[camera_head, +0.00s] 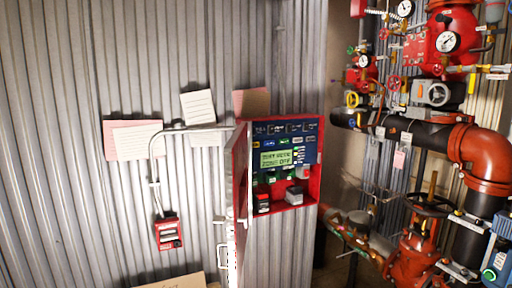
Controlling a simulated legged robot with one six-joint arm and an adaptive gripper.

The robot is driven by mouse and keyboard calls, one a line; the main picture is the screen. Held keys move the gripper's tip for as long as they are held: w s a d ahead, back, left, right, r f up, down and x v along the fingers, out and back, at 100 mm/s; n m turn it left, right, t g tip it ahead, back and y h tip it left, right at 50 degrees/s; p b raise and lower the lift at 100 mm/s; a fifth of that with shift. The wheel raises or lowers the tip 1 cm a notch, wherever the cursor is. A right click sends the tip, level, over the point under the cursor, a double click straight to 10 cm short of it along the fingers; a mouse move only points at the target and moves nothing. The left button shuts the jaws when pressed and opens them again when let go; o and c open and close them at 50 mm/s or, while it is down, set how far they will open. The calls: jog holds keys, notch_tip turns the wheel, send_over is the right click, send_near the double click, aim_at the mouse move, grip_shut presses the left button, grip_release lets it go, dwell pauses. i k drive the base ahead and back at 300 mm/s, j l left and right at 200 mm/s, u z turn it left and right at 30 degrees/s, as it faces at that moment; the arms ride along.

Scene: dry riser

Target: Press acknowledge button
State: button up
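A red control panel (313,187) with a blue face is on the corrugated metal wall, right of the middle of the head camera view. Its lit greenish display (276,158) carries dark text that seems to end in "OFF". Several small buttons and labels sit above, beside and below the display. They are too small to read, so I cannot tell which one is the acknowledge button. The panel's red door (240,175) stands open on the left side. A grey block (294,196) and a red-and-black block (262,204) sit in the lower part. My gripper is not in view.
A red pull box (168,233) hangs left of the panel, below a bent grey conduit (153,170). Paper sheets (134,139) are on the wall. Red valves, gauges (447,42) and thick pipes (430,136) crowd the right side.

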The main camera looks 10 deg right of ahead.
aim_at(255, 144)
jog(key=i+l+u, duration=0.1)
jog(key=l, duration=0.45)
jog(key=i+l+u, duration=0.1)
jog(key=l, duration=0.5)
jog(key=i+l+u, duration=0.1)
jog(key=l, duration=0.45)
jog(key=i+l+u, duration=0.1)
jog(key=i, duration=0.4)
jog(key=i+l+u, duration=0.15)
jog(key=i, duration=0.6)
